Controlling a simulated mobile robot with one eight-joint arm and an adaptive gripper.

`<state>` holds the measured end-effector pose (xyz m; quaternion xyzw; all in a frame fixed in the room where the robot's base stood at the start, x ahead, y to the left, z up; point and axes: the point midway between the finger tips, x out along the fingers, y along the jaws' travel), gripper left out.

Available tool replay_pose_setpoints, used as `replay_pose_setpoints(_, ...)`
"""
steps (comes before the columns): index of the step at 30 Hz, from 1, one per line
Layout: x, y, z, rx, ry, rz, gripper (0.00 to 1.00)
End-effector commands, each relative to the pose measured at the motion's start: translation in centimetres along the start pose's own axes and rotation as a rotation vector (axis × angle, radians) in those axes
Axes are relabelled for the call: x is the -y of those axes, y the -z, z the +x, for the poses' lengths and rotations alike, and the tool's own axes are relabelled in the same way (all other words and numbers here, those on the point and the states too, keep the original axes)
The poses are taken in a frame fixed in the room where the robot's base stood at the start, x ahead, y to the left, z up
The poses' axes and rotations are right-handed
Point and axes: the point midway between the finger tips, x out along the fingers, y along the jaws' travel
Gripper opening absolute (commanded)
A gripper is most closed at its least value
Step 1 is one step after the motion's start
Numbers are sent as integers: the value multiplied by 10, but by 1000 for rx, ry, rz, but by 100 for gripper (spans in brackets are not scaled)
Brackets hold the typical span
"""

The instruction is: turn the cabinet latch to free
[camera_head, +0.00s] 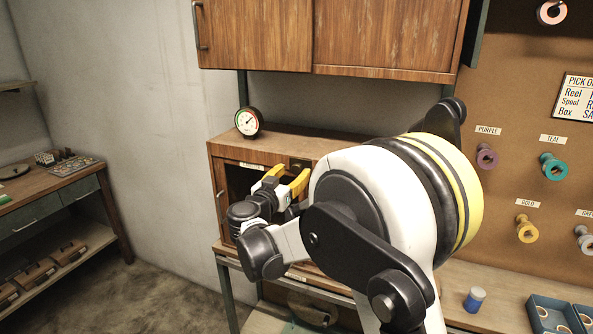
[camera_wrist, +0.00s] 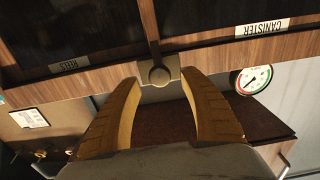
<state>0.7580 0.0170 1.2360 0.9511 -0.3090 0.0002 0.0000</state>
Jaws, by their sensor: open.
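The cabinet (camera_head: 290,143) is a wooden, dark-fronted unit below the wall cupboards in the head view. In the wrist view its latch (camera_wrist: 159,75) is a round knob on a brass plate, with a bar across the wooden edge between two dark panels. My gripper (camera_wrist: 161,84) is open, with one yellow finger on each side of the latch and space between them. Contact with the knob cannot be told. In the head view my gripper (camera_head: 287,178) is at the cabinet front, and my arm hides much of the cabinet's right part.
A round gauge (camera_head: 248,121) stands on the cabinet top, below the wall cupboard (camera_head: 255,35). Colored spools, including a teal one (camera_head: 553,167), hang on the pegboard at right. A workbench (camera_head: 50,190) stands at left, with open floor before it.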

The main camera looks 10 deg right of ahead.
Motion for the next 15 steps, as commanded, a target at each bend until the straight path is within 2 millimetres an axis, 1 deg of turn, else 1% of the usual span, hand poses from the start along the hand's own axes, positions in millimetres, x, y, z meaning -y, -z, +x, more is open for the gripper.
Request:
replay_pose_setpoints(1, -1, -1, 9, 0, -3, 0, 51)
replay_pose_setpoints(3, -1, -1, 18, 0, -2, 0, 51)
replay_pose_setpoints(6, 0, 0, 27, 0, -1, 0, 51)
replay_pose_setpoints(10, 0, 0, 32, 1, 0, 0, 51)
replay_pose_setpoints(15, 0, 0, 32, 1, 0, 0, 51)
